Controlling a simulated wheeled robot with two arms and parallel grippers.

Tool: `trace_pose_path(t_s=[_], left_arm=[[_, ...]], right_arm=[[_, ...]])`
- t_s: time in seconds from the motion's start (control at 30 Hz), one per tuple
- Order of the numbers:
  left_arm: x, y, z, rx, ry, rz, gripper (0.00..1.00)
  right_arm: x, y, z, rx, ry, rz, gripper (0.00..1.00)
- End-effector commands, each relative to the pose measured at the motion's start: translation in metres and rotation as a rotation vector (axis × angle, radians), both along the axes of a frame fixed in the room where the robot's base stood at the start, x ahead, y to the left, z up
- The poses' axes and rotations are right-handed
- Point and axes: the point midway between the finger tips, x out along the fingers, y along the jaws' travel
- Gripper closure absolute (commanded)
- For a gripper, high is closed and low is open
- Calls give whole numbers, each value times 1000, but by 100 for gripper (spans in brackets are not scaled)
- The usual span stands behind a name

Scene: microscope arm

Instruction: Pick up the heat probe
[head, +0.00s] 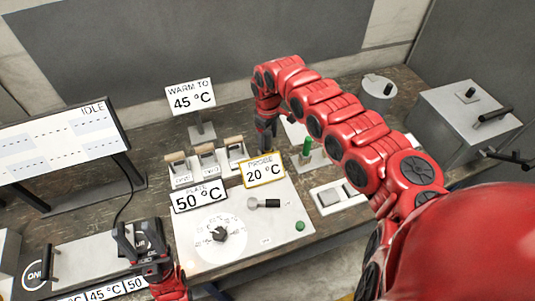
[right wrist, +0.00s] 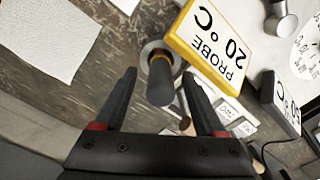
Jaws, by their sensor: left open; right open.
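The heat probe (right wrist: 160,85), a dark cylindrical handle with an orange ring, stands in a round grey holder in the right wrist view. My right gripper (right wrist: 158,75) is open, with one finger on each side of the handle in that view. I cannot tell whether the handle is fully between the fingertips. In the head view my right gripper (head: 267,133) points down behind the yellow-framed PROBE 20 °C sign (head: 262,171) and hides the probe. My left gripper (head: 141,240) is open and low at the front left.
A white panel (head: 285,225) with a dial and a PLATE 50 °C sign (head: 199,197) lies in front. Wood-topped labelled blocks (head: 207,158) stand left of the probe sign. A green upright piece (head: 307,147) is to the right. A WARM TO 45 °C sign (head: 191,96) stands behind.

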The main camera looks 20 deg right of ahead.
Motion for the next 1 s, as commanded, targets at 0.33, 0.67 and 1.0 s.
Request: trace_pose_path(t_s=[0.33,0.67,1.0], left_arm=[[0,0,-11,0,0,0,50],[0,0,-11,0,0,0,50],[0,0,-11,0,0,0,50]], right_arm=[[-1,0,-18,-1,1,1,28],[-1,0,-18,-1,1,1,88],[-1,0,-18,-1,1,1,100]])
